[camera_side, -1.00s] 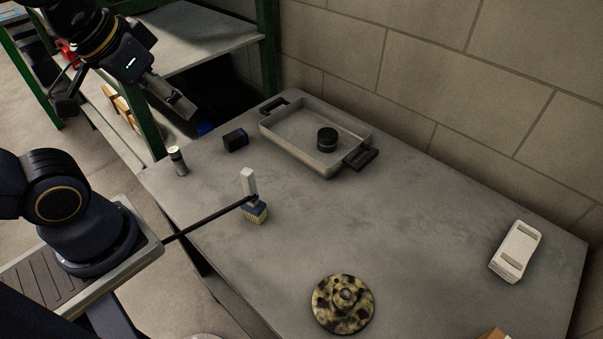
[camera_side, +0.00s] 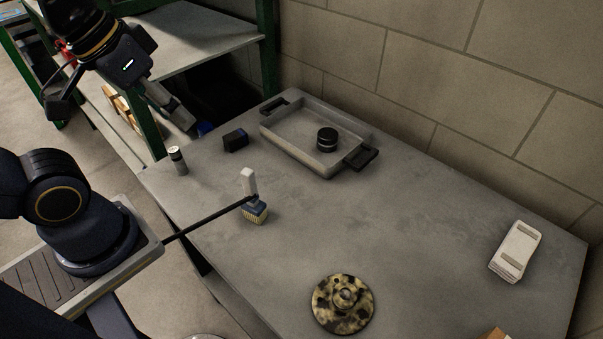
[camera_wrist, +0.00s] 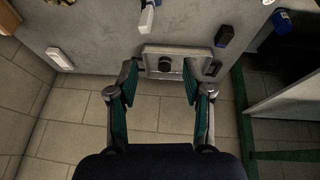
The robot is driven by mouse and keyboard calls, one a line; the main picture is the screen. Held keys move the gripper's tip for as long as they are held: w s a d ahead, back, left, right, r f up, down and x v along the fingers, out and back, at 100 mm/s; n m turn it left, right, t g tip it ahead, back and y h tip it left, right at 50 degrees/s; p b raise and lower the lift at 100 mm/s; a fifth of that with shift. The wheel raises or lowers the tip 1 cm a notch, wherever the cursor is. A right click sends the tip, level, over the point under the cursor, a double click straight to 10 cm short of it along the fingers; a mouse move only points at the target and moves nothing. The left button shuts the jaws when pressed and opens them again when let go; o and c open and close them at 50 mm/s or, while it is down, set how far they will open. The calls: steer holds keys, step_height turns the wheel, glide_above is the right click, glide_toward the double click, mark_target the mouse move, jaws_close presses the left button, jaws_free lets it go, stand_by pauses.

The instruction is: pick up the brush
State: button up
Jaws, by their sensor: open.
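The brush (camera_side: 253,212) stands on the grey workbench with its pale handle up and its blue block and yellowish bristles down. In the wrist view the brush (camera_wrist: 147,16) is at the top edge, partly cut off. My gripper (camera_side: 183,116) is high at the upper left in the side view, well apart from the brush. In the wrist view its two fingers (camera_wrist: 159,75) are spread, with nothing between them.
A metal tray (camera_side: 285,147) holds a black cylinder (camera_side: 327,139). A dark box (camera_side: 235,140), a small cylinder (camera_side: 178,160), a mottled round part (camera_side: 342,305) and a white block (camera_side: 515,251) lie on the bench (camera_side: 420,220). A dark rod (camera_side: 210,219) reaches toward the brush. A wall stands behind.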

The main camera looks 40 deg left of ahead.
steer(key=d+f+n+g+h, duration=0.3)
steer(key=d+f+g, duration=0.1)
steer(key=g, duration=0.1)
steer(key=n+t+h, duration=0.5)
steer(key=n+h, duration=0.8)
steer(key=n, duration=0.4)
glide_toward(248, 177)
steer(key=w+d+f, duration=0.1)
steer(key=d+f, duration=0.1)
steer(key=x, duration=0.6)
steer(key=shift+w+d+r, duration=0.1)
steer(key=shift+w+d, duration=0.25)
jaws_close()
